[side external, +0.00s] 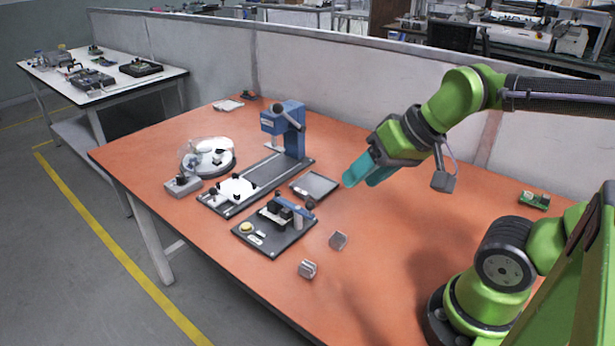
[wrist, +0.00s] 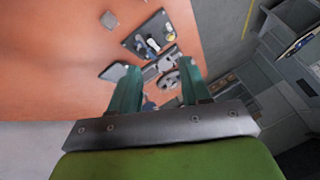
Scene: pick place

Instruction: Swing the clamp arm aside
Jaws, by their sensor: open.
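The clamp arm (side external: 292,207) is a short blue bar on a dark fixture plate (side external: 262,243), reaching over black blocks at the plate's middle. The plate also carries a yellow button and light labels. The fixture plate also shows in the wrist view (wrist: 134,40), near the top, where the clamp arm is too small to make out clearly. My gripper (side external: 357,180) has teal fingers and is in the air above the table, up and to the right of the fixture, touching nothing. In the wrist view my gripper (wrist: 158,88) is open, with its fingers apart and nothing held.
A blue press (side external: 293,135) stands behind the fixture on a long dark base. A shallow grey tray (side external: 315,186) lies between press and fixture. A round clear-covered device (side external: 208,158) stands left. The table's right half is mostly clear.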

